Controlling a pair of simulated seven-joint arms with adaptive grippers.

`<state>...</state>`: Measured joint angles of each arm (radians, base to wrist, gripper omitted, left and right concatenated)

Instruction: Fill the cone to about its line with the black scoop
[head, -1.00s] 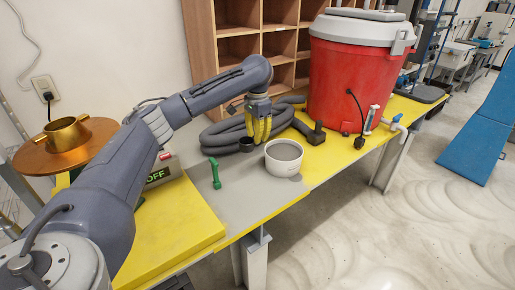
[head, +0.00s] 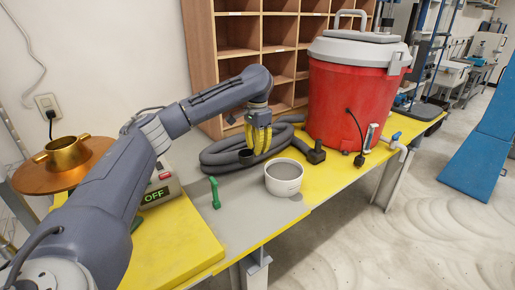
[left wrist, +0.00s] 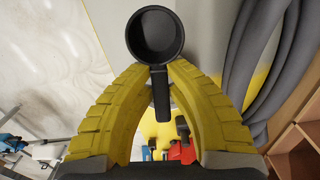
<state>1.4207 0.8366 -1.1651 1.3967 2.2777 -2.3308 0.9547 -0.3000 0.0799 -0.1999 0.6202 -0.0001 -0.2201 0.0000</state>
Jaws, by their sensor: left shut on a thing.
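The brass cone (head: 66,154) with two side handles stands on a round copper-coloured plate (head: 88,172) at the left of the head view. I cannot make out its line or its inside. My left gripper (head: 259,140) is shut on the handle of the black scoop (head: 246,156), above the bench just behind and left of the white bowl. In the left wrist view, the scoop's round cup (left wrist: 155,35) looks dark and empty, its handle between the yellow fingers (left wrist: 160,85). The white bowl (head: 284,188) holds grey material. My right gripper is not in view.
A grey coiled hose (head: 215,160) lies behind the scoop. A red cooler (head: 345,105) with a tap stands to the right. A green-handled item (head: 215,193) is left of the bowl. An OFF display box (head: 160,190) sits near the cone. Wooden shelves (head: 237,40) stand behind.

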